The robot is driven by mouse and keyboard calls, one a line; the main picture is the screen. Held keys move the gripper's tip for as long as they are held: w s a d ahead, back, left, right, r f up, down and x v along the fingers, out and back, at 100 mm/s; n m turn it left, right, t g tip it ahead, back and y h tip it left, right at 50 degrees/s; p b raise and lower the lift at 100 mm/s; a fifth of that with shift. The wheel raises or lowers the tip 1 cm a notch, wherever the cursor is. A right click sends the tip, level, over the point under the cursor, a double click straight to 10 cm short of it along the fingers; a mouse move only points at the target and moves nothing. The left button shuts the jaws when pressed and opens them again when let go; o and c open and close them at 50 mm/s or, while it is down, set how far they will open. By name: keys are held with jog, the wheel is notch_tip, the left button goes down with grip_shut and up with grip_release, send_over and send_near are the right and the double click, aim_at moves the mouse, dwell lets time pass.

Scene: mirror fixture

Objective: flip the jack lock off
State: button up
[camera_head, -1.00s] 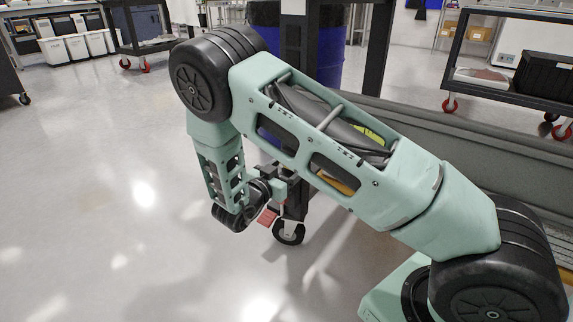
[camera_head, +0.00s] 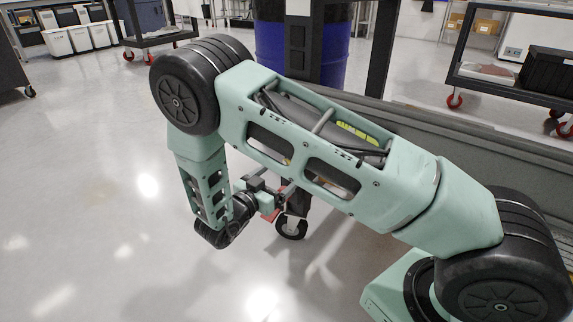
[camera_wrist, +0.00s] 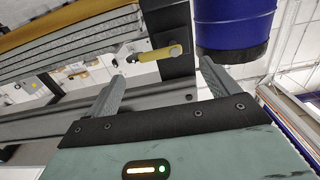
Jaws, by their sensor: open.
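My gripper (camera_wrist: 162,72) is open and empty, with its two fingers apart. In the wrist view a yellow lever-like handle (camera_wrist: 158,53) on a dark post (camera_wrist: 176,38) shows beyond the fingertips, between them and apart from them. It may be the jack lock, but I cannot tell for sure. In the head view my gripper (camera_head: 272,193) is low beside the dark post, mostly hidden by my own arm. A red pedal (camera_head: 271,213) shows by a black caster wheel (camera_head: 291,226) just below it. The handle cannot be made out in the head view.
A blue drum (camera_head: 325,50) stands behind the post and shows at the upper right in the wrist view (camera_wrist: 235,22). A long grey fixture beam (camera_head: 470,140) runs to the right. Carts on red casters (camera_head: 510,82) stand behind. The floor (camera_head: 90,200) at left is clear.

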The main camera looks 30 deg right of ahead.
jog(key=p+v, duration=0.3)
jog(key=v, duration=0.8)
